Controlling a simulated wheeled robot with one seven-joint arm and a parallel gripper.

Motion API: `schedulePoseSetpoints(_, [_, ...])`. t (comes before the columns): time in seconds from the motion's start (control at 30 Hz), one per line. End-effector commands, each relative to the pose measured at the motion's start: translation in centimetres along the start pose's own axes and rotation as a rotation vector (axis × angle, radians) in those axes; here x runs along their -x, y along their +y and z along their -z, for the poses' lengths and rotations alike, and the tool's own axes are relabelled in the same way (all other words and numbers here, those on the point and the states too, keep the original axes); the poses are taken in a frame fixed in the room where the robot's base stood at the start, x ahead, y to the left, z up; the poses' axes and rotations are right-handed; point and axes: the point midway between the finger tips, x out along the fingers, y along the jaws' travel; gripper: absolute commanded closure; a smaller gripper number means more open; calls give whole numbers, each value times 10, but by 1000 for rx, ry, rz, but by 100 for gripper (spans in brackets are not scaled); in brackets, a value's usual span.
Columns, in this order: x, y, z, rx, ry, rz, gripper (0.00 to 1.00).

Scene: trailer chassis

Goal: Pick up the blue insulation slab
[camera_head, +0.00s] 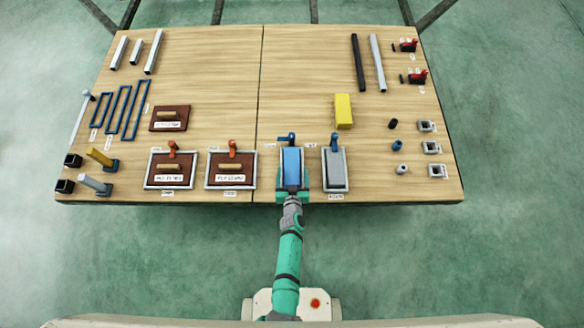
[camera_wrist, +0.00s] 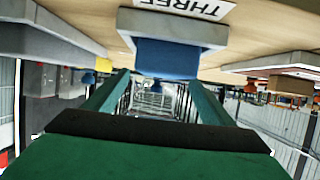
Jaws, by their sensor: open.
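The blue insulation slab (camera_head: 291,165) is a long blue block on the front part of the table, lying in a light grey frame (camera_head: 302,163). In the wrist view its blue end (camera_wrist: 166,58) shows beyond my fingers, with the pale frame (camera_wrist: 172,28) beside it and a label reading "THREE". My gripper (camera_head: 293,188) is at the near end of the slab by the table's front edge. Its green fingers are apart, one toward each side of the slab. In the wrist view my gripper (camera_wrist: 158,82) is open with nothing between the fingers. Contact with the slab cannot be told.
A grey slab in a frame (camera_head: 334,169) stands close on the right. A brown panel with a handle (camera_head: 231,170) lies on the left. A yellow block (camera_head: 343,111) lies farther back. The table middle is clear.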

Motion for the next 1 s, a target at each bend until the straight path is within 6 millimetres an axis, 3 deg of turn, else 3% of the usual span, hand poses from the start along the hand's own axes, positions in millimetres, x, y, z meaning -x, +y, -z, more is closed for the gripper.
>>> schedulePoseSetpoints(0.7, [-39, 3, 3, -6, 2, -8, 23])
schedulePoseSetpoints(1.0, [-47, -1, 2, 1, 0, -2, 23])
